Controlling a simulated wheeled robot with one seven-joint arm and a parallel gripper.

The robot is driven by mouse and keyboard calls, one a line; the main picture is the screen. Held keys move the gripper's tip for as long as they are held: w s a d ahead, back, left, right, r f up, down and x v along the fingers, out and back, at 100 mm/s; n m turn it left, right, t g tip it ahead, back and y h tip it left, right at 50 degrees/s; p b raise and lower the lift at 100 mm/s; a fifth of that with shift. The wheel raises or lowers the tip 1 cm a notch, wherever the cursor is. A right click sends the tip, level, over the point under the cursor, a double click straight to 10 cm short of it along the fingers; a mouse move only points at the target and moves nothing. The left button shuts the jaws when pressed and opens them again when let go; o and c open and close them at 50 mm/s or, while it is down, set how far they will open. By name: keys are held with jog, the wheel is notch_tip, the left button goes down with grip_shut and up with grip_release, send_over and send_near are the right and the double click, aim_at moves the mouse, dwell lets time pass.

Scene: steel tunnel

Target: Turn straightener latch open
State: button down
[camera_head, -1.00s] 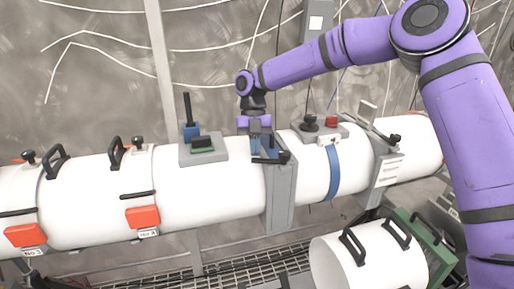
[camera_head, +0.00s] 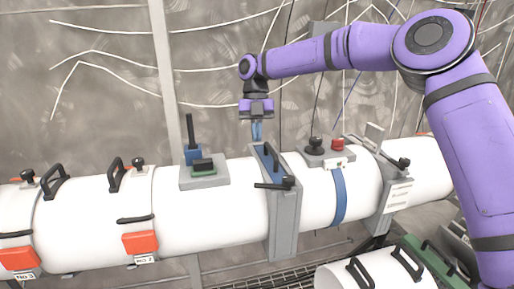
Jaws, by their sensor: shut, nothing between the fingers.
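The white tube runs across the view with a grey upright collar (camera_head: 284,218) around it near the middle. A short black latch lever (camera_head: 272,185) with a dark knob sits on the collar's front upper side, pointing left. A blue part with a dark bar (camera_head: 269,160) lies on the collar's top. My gripper (camera_head: 256,138) points down just above and left of the collar's top. Its blue fingers are shut and empty, and appear apart from the lever. Which fitting is the straightener latch is not labelled.
A grey plate (camera_head: 216,183) with a green-black block and an upright black lever (camera_head: 190,130) stands left of the collar. A black knob (camera_head: 315,143) and red button (camera_head: 337,144) stand right. Orange latches (camera_head: 140,243) are farther left. Open space lies above the tube.

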aim_at(257, 186)
jog(key=s+f, duration=0.2)
jog(key=f, duration=0.1)
jog(key=s+f+m, duration=0.1)
jog(key=f, duration=0.2)
jog(key=s+d+f+m, duration=0.1)
jog(key=s+f, duration=0.1)
jog(key=f, duration=0.1)
jog(key=shift+s+y, duration=0.35)
jog(key=shift+y, duration=0.05)
jog(key=shift+s+a+n+h, duration=0.2)
jog(key=shift+s+n+h, duration=0.05)
jog(key=shift+s+n, duration=0.3)
jog(key=shift+s+a+n+h, duration=0.25)
jog(key=shift+s+n, duration=0.15)
jog(key=shift+n, duration=0.25)
jog(key=shift+s, duration=0.7)
jog(key=shift+w, duration=0.15)
jog(key=shift+w+d, duration=0.35)
jog(key=shift+w, duration=0.25)
